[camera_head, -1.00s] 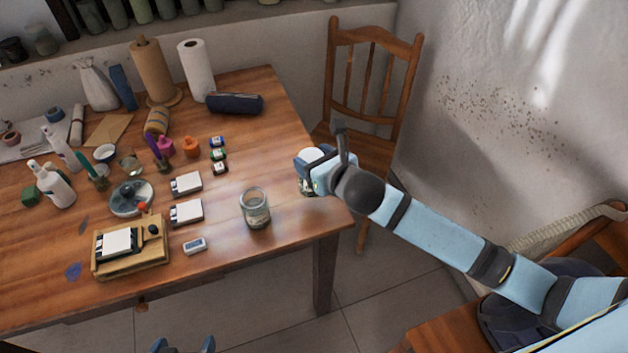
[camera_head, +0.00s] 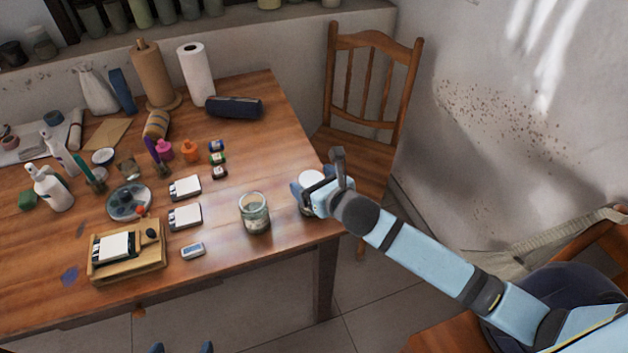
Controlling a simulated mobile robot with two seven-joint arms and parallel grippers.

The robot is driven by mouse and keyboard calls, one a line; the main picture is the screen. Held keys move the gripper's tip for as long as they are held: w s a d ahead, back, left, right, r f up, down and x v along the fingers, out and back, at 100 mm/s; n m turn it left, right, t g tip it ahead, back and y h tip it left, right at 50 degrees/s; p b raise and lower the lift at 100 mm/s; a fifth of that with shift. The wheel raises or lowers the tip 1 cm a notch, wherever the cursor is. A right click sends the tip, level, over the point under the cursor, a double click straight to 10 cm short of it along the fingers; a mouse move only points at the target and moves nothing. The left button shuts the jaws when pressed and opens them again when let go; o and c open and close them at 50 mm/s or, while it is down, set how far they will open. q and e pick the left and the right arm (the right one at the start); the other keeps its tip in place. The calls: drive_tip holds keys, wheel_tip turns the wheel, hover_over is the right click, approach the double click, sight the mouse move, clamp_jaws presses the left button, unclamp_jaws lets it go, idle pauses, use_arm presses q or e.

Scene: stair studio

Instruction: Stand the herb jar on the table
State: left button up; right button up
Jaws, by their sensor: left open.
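The herb jar (camera_head: 311,179), with a pale round lid, is at the right edge of the table (camera_head: 225,275). My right gripper (camera_head: 312,192) is around it from the right and looks shut on it. The jar looks about upright; its body is mostly hidden by the gripper, and I cannot tell whether its base touches the table. My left gripper (camera_head: 181,348) is open and empty at the bottom edge of the view, below the table's front edge; only its fingertips show.
An open glass jar (camera_head: 255,214) stands just left of the held jar. A wooden tray (camera_head: 127,272), small white boxes (camera_head: 185,216) and a small white device (camera_head: 193,250) lie further left. A dark pouch (camera_head: 234,107) lies behind. A wooden chair (camera_head: 370,150) stands beyond the table's right edge.

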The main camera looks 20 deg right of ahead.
drive_tip(key=shift+s+d+r, duration=0.1)
drive_tip(key=shift+s+r, duration=0.05)
drive_tip(key=v, duration=1)
use_arm(q)
drive_tip(key=shift+r+p, duration=0.1)
drive_tip(key=shift+p, duration=0.3)
use_arm(e)
drive_tip(key=s+f+n+g, duration=0.1)
drive_tip(key=s+f+n, duration=0.3)
drive_tip(key=n, duration=0.7)
drive_tip(key=s+f+n+g, duration=0.1)
drive_tip(key=s+f+n, duration=0.4)
drive_tip(key=n, duration=0.7)
drive_tip(key=s+a+f+n+g, duration=0.1)
drive_tip(key=s+f+n, duration=0.4)
drive_tip(key=n, duration=0.7)
wheel_tip(320, 180, down, 2)
drive_tip(key=shift+g+h, duration=0.3)
drive_tip(key=shift+h, duration=0.1)
drive_tip(key=shift+s, duration=0.1)
